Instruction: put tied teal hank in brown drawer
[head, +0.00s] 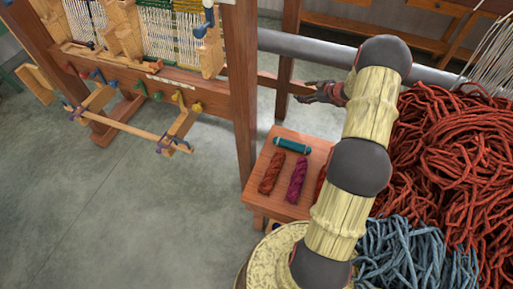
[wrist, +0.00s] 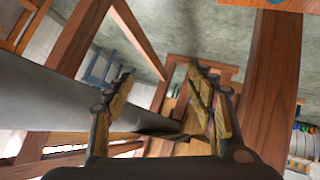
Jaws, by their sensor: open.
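The tied teal hank (head: 293,146) lies near the back edge of a small wooden table (head: 306,212), behind a rust-red hank (head: 271,173) and a magenta hank (head: 297,179). My gripper (head: 303,92) is open and empty, beyond and above the small table, with its fingers pointing left. In the wrist view my gripper's two fingers (wrist: 162,82) stand wide apart with nothing between them. Wooden drawer fronts (head: 435,12) show at the back right in the head view; I cannot tell whether one is the brown drawer.
A loom's wooden post (head: 243,90) stands just left of the small table. A grey roller (head: 300,47) runs behind my gripper. Heaps of red yarn (head: 450,160) and blue-grey yarn (head: 405,255) fill the right. Open floor (head: 130,215) lies at left.

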